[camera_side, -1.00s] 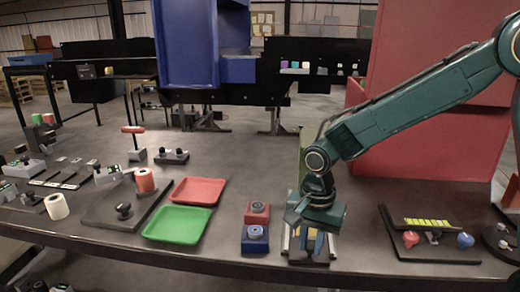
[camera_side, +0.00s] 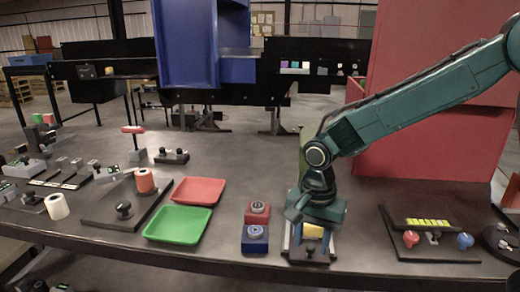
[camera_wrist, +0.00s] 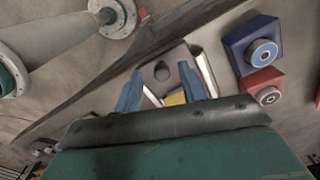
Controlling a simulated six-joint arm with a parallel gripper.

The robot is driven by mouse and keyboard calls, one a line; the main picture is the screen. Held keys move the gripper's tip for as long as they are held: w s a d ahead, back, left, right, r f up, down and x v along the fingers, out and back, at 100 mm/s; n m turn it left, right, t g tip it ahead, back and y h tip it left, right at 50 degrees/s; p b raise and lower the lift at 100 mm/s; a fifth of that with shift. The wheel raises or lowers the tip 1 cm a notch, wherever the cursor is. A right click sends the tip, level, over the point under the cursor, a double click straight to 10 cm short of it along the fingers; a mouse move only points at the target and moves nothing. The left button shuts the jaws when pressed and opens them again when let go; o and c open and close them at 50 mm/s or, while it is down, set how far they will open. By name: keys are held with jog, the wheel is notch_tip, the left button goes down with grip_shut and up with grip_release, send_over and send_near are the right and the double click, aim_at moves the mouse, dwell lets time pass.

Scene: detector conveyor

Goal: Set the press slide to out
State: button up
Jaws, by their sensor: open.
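The press slide (camera_side: 308,257) sits near the table's front edge, a dark base with pale rails, a dark knob and a yellow block (camera_side: 313,231). In the wrist view its dark knob (camera_wrist: 161,70) stands between the rails, and the yellow block (camera_wrist: 176,98) shows partly behind my fingers. My gripper (camera_side: 312,239) is directly above the slide, pointing down. In the wrist view my gripper (camera_wrist: 160,72) has its two blue fingers apart, one on each side of the knob. Nothing is held. I cannot tell whether the fingers touch the slide.
A blue block (camera_side: 255,238) and a red block (camera_side: 257,212) with round buttons stand just left of the slide. A green tray (camera_side: 178,238) and red tray (camera_side: 197,181) lie further left. A dark board (camera_side: 430,249) with coloured knobs lies right. Bare table separates it from the slide.

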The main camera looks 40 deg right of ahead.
notch_tip(320, 180, up, 13)
dwell(0.6)
jog(key=shift+f, duration=0.1)
jog(key=s+d+n+t, duration=0.2)
jog(key=s+d+n, duration=0.3)
jog(key=s, duration=0.4)
jog(key=s+d+r+n+t, duration=0.1)
jog(key=s+d+n+t, duration=0.2)
jog(key=s+d+n, duration=0.3)
jog(key=s+n, duration=0.1)
jog(key=s, duration=0.2)
jog(key=shift+n+t, duration=0.3)
